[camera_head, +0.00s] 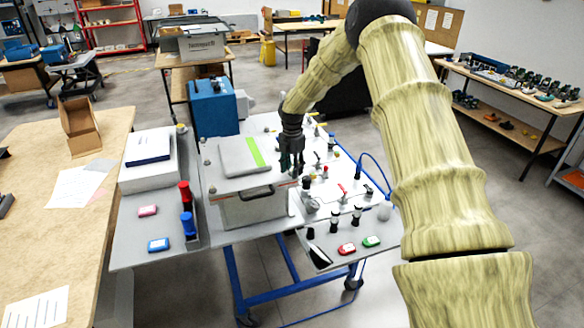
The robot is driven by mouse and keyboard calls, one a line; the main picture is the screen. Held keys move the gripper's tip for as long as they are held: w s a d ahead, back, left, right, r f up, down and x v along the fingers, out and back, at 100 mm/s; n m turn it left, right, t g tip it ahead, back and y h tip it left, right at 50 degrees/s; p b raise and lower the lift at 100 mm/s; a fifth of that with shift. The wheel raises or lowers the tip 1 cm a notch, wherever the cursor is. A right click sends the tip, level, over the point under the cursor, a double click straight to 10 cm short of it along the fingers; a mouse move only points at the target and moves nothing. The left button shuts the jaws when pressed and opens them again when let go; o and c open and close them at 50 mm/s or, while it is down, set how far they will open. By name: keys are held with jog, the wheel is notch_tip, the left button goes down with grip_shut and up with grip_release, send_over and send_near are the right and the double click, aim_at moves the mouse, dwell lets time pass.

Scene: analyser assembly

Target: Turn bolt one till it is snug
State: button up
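My gripper (291,166) is dark and points down beside the right edge of the grey box-shaped unit (253,211). Its fingers are small and dark here, and I cannot tell whether they are open, shut or holding anything. A grey lid or panel with a bright green stripe (255,152) lies on top of the unit, left of my gripper. Bolt one cannot be picked out; several small fittings sit on the bench around the unit, and the spot under my gripper is partly hidden by its fingers.
The unit stands on a grey bench with a blue frame (285,283). A red cylinder (185,194) and a blue cylinder (188,225) stand at left. A blue machine (213,107) stands behind.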

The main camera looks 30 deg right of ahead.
jog(key=shift+c, duration=1)
jog(key=shift+s+r, duration=0.15)
grip_shut()
jog(key=shift+m, duration=0.4)
